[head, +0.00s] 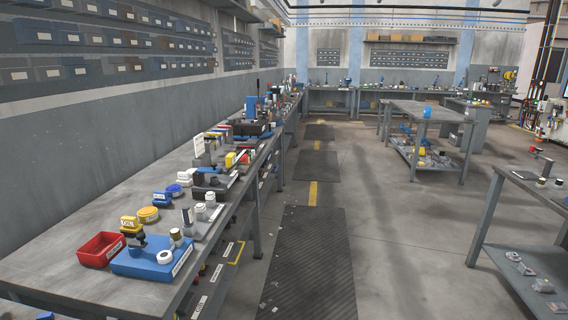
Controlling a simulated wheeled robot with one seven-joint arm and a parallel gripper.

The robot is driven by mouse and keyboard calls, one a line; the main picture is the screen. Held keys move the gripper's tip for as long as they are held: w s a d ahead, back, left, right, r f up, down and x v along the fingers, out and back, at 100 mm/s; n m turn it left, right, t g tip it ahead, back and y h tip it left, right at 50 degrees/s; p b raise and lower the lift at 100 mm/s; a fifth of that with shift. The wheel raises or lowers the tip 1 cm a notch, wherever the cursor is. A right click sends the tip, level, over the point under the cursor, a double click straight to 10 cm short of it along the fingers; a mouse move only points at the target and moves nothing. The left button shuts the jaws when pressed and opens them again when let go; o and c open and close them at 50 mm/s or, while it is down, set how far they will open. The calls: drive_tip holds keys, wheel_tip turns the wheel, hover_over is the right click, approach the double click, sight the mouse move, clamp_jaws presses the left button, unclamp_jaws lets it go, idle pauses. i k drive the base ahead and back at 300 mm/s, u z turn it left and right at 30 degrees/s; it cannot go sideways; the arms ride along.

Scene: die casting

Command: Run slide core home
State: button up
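I cannot pick out the slide core with certainty at this size. Several small fixtures stand along the long bench (60,272) at left. A blue block (150,258) near the front carries a dark knob-topped part (138,241) and a white ring (165,257). Behind it, a grey plate (210,222) holds a dark upright post (187,216) and white cylinders. Farther back is a dark fixture (208,183) with upright parts. My gripper is not in view.
A red bin (101,249) sits left of the blue block, with yellow (148,214) and blue (161,198) items behind. A dark floor mat (306,262) lies in the open aisle. Another table (550,195) stands at right, and a grey table (435,111) farther back.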

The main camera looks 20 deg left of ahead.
sight(251, 140)
drive_tip(key=z, duration=0.35)
drive_tip(key=i, duration=3.45)
drive_tip(key=u, duration=2.85)
